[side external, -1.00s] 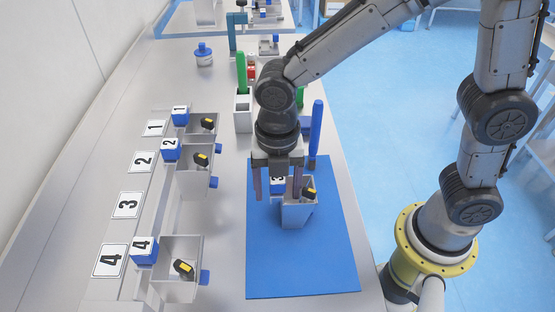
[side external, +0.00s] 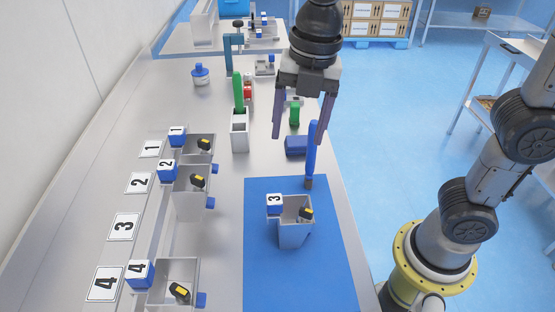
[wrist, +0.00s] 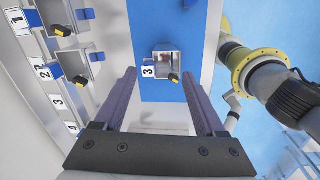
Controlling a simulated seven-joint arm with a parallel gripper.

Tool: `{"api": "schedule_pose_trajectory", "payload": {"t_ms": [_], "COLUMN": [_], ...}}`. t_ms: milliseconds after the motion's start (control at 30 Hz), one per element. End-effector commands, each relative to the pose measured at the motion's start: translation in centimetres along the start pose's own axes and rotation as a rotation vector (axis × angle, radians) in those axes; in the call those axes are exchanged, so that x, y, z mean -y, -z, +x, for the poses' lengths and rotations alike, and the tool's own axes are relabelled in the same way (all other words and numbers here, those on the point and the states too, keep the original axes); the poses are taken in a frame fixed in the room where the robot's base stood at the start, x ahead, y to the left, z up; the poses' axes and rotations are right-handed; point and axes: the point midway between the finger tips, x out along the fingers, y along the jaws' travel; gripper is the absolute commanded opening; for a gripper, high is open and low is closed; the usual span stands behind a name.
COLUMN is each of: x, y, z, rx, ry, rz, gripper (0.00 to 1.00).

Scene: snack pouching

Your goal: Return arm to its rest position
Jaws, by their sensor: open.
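My gripper (side external: 299,119) is open and empty, raised well above the table, past the far end of the blue mat (side external: 265,262). Its two purple fingers are spread apart and also show in the wrist view (wrist: 165,88). The grey bin marked 3 (side external: 294,234) stands on the mat, apart from my gripper. It has a white number tag on its left and a black and yellow piece at its right rim. The bin also shows in the wrist view (wrist: 165,62), with something reddish-brown inside.
Bins 1 (side external: 200,147), 2 (side external: 190,200) and 4 (side external: 172,292) stand in a row at left, with an empty gap beside label 3 (side external: 125,227). A blue upright tool (side external: 311,150), a white holder (side external: 239,133) with a green handle, and a blue block (side external: 296,145) stand near the mat's far end.

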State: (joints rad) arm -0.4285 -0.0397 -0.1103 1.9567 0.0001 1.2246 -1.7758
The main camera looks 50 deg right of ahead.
Motion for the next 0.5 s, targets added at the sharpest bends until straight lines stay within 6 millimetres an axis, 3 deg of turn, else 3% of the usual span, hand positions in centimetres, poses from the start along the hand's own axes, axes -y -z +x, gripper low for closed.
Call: {"api": "schedule_pose_trajectory", "payload": {"t_ms": [100,200,400,500], "x": [4.2,7.5,13.4,15.3], "y": [-2.2,-3.3,-3.9,-3.8], "z": [-1.7,-2.2,-1.4,-0.5], "rx": [0.030,0.047,0.042,0.017], "ry": [-0.080,-0.148,-0.291,-0.354], "rz": [0.219,0.469,1.056,1.329], "gripper": [0.72,0.72,0.72,0.72]}}
